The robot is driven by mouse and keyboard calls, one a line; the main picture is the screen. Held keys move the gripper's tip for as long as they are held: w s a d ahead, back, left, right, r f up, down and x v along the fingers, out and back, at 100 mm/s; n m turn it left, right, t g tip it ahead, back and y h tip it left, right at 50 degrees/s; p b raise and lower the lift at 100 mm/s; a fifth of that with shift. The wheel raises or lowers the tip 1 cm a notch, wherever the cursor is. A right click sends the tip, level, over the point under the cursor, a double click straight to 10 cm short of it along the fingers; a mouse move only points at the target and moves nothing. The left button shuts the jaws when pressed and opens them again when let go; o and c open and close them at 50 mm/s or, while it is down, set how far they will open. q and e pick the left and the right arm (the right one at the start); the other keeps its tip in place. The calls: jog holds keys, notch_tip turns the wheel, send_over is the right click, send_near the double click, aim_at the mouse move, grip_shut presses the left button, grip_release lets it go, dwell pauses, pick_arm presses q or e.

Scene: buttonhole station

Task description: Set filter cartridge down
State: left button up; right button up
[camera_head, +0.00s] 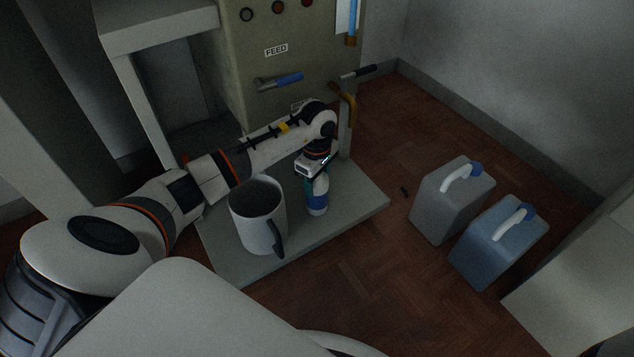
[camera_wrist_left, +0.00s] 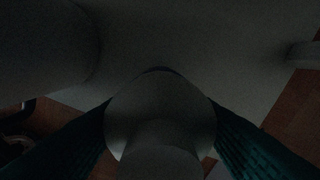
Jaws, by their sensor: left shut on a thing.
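My left gripper (camera_head: 317,182) points down over the right part of a grey low platform (camera_head: 350,212). It is shut on the filter cartridge (camera_head: 318,204), a small upright cylinder with a blue band and a pale lower end. The gripper hides its upper part. In the left wrist view the cartridge (camera_wrist_left: 160,110) shows as a pale rounded body between teal fingers (camera_wrist_left: 160,130). The platform lies behind it there. I cannot tell whether the cartridge's lower end touches the platform. My right gripper is not in view.
A large grey mug (camera_head: 255,215) stands on the platform left of the cartridge, its dark handle toward the cartridge. A cabinet (camera_head: 240,60) marked FEED, with levers, stands behind. A grey can (camera_head: 440,215) and a blue can (camera_head: 490,250) stand on the wooden floor at right.

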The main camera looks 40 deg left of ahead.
pick_arm(q)
jog(key=o, duration=1.4)
jog(key=shift+r, duration=0.1)
